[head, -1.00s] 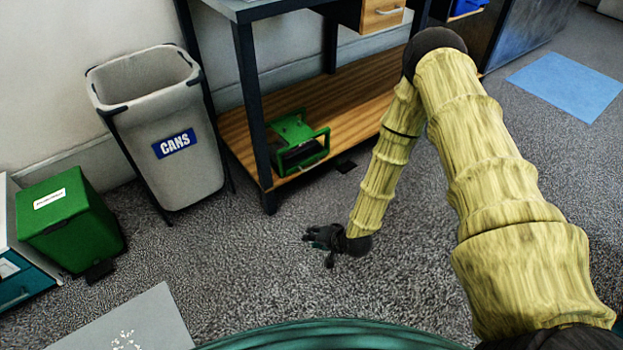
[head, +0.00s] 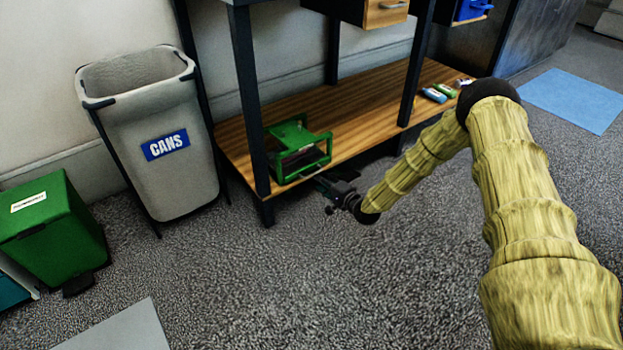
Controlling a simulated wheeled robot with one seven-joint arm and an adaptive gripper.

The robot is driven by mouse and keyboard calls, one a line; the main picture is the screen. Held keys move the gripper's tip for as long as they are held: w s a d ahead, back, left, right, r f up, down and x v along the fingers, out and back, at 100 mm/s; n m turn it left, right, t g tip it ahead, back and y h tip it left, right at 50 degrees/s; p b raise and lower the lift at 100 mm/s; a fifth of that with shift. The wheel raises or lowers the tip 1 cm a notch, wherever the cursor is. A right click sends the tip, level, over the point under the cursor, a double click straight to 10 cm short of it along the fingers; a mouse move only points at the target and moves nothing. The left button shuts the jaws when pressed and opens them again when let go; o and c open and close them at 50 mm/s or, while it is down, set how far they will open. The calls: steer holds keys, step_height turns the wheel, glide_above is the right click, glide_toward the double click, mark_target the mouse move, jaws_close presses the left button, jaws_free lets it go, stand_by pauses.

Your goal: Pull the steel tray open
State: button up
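A green open-framed housing (head: 291,134) sits on the low wooden shelf, near the shelf's front edge and left post. A dark shape (head: 300,160) shows inside it, perhaps the steel tray; its front is hard to make out. My gripper (head: 328,187) is low in front of the shelf, just right of and below the housing, pointing towards it. It looks very close to the housing's lower front; I cannot tell whether it touches. The fingers are small and dark, so whether they are open or shut is unclear. No held object shows.
A grey CANS bin (head: 165,165) and a green pedal bin (head: 55,225) stand to the left. The dark table post (head: 248,100) rises beside the housing. Small items (head: 436,95) lie at the shelf's right. Carpet in front is clear, with a grey flat panel (head: 120,330) at lower left.

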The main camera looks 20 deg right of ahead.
mark_target(311, 175)
steer(key=shift+b+x, duration=1.45)
steer(key=shift+x, duration=2.35)
jaws_close()
